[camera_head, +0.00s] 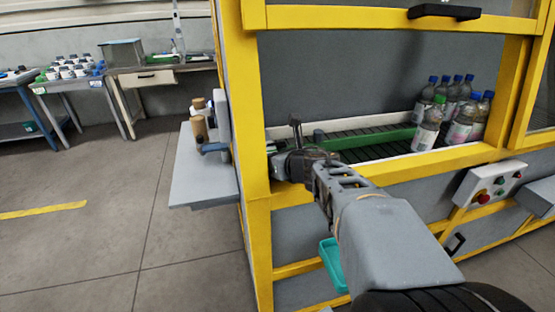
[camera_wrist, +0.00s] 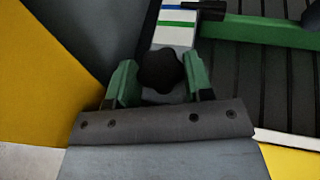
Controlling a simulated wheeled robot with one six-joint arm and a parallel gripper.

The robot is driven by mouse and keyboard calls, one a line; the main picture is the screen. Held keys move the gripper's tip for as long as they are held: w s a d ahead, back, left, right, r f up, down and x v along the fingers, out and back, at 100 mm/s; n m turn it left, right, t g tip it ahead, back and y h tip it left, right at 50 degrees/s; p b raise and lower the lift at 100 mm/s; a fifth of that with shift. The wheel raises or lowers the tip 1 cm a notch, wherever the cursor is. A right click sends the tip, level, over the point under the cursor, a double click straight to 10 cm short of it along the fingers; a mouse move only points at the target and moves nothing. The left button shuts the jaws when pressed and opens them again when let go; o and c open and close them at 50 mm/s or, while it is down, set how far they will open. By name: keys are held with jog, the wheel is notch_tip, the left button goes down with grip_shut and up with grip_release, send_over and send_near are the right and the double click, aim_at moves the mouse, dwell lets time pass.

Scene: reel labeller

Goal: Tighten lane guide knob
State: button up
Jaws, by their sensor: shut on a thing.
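The black lobed lane guide knob (camera_wrist: 161,70) sits between the two green fingers of my gripper (camera_wrist: 160,78) in the wrist view. The gripper is shut on it. A white scale block (camera_wrist: 174,30) with blue and green stripes lies just beyond the knob. The green lane guide (camera_wrist: 255,28) runs off to the right from there. In the head view my gripper (camera_head: 290,162) is inside the yellow-framed opening at its left end, near the green lane guide (camera_head: 370,139). The knob cannot be made out in the head view, where my wrist covers that spot.
Several bottles (camera_head: 458,112) stand on the dark conveyor (camera_head: 345,152) at the right. A yellow frame post (camera_head: 246,120) is close left of my arm. A control box (camera_head: 489,184) with a red button is on the front. A grey side shelf (camera_head: 203,175) juts out left.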

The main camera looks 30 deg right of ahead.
dwell(0.3)
jog(key=o, duration=0.9)
jog(key=shift+o, duration=0.2)
jog(key=shift+s, duration=0.1)
